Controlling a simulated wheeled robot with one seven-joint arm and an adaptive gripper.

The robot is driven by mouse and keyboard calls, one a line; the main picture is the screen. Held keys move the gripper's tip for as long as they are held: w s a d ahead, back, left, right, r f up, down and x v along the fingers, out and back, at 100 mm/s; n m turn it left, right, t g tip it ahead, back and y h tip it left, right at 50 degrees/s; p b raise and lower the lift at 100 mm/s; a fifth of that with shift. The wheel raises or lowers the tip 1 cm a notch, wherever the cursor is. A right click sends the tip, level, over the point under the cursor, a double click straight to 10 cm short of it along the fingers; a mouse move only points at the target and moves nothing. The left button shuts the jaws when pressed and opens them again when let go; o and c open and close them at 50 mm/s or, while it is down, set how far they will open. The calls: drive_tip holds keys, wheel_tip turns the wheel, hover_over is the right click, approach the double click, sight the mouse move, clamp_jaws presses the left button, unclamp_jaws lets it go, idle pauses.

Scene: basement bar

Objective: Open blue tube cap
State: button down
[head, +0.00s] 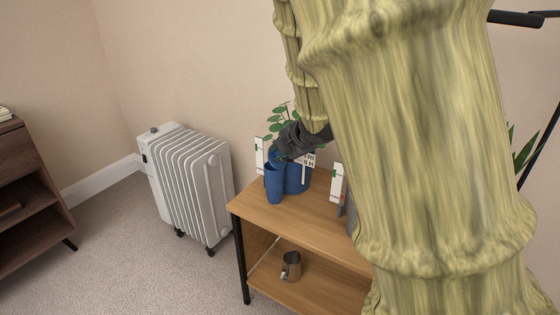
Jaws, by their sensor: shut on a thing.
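A slim blue tube (273,186) stands upright near the left front corner of the wooden shelf unit's top. A small blue piece, apparently the cap (273,156), shows just above the tube's rim and against the fingers. My dark gripper (281,153) reaches down from the upper right and is shut on this blue piece. Whether the cap still touches the tube is too small to tell. The fingertips are partly hidden by the gripper's own body.
A wider blue pot (297,179) stands right beside the tube, with a green leafy plant (279,121) behind. White cards stand at the left (260,155) and right (337,184). A metal cup (291,266) sits on the lower shelf. A white radiator (188,180) stands left; carpet between is clear.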

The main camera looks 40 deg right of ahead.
drive_tip(key=s+d+f+m+t+y+b, duration=0.1)
drive_tip(key=t+b, duration=0.8)
drive_tip(key=b, duration=0.9)
drive_tip(key=s+d+f+m, duration=0.1)
drive_tip(key=s+f+m, duration=0.1)
drive_tip(key=s, duration=0.1)
drive_tip(key=shift+s+t+y+b, duration=0.4)
drive_tip(key=c, duration=1.3)
unclamp_jaws()
drive_tip(key=shift+r, duration=5.05)
